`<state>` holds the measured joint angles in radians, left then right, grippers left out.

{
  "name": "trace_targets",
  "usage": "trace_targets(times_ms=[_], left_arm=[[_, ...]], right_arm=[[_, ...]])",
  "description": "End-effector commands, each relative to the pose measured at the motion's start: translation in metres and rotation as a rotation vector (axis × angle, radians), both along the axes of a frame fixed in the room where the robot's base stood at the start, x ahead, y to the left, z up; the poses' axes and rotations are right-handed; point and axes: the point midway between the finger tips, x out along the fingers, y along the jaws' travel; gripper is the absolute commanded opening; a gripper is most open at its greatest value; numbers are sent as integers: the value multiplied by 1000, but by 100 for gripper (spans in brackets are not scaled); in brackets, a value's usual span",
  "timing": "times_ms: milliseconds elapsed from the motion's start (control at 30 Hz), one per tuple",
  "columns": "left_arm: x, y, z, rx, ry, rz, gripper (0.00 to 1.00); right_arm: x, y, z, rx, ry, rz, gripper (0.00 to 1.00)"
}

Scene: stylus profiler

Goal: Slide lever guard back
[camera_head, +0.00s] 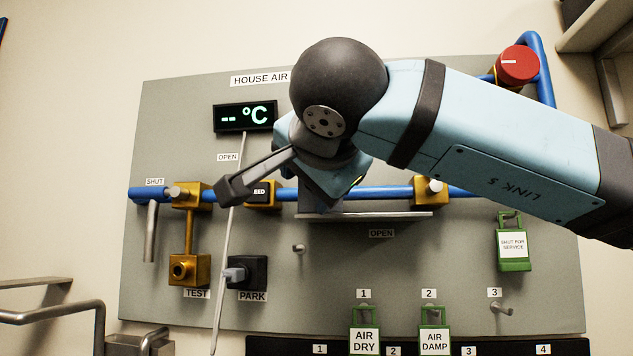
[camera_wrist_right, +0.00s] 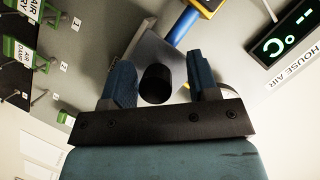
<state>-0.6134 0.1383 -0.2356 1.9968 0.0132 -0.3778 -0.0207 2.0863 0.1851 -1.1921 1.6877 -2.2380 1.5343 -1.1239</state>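The lever guard seems to be the grey metal plate (camera_head: 395,215) over the blue pipe at the middle of the panel. Its left and upper parts are hidden behind my right wrist in the head view. In the right wrist view, a grey plate (camera_wrist_right: 160,45) lies ahead with a round black knob (camera_wrist_right: 156,85) in front of it. My right gripper (camera_wrist_right: 158,63) is open, its two blue fingers on either side of the knob. A gap shows on the right of the knob; contact on the left is unclear. The left gripper is not in view.
The blue pipe (camera_head: 385,193) carries brass fittings. A thin pale rod (camera_head: 228,260) hangs left of my wrist, near the PARK block (camera_head: 248,272). Green tags (camera_head: 364,335) hang below, and a red knob (camera_head: 517,65) is at upper right.

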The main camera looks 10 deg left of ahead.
Motion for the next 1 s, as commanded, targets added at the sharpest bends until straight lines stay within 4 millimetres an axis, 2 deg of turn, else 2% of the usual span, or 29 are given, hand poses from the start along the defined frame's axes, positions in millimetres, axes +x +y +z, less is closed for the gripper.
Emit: trace_targets(times_ms=[233,367,800,1000], left_arm=[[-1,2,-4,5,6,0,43],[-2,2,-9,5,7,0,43],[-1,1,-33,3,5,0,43],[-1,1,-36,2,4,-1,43]], right_arm=[[-1,0,-1,-1,0,0,54],[-10,-3,1,-1,0,-1,54],[-97,-27,26,0,-3,0,54],[-121,-34,34,-2,-1,1,54]])
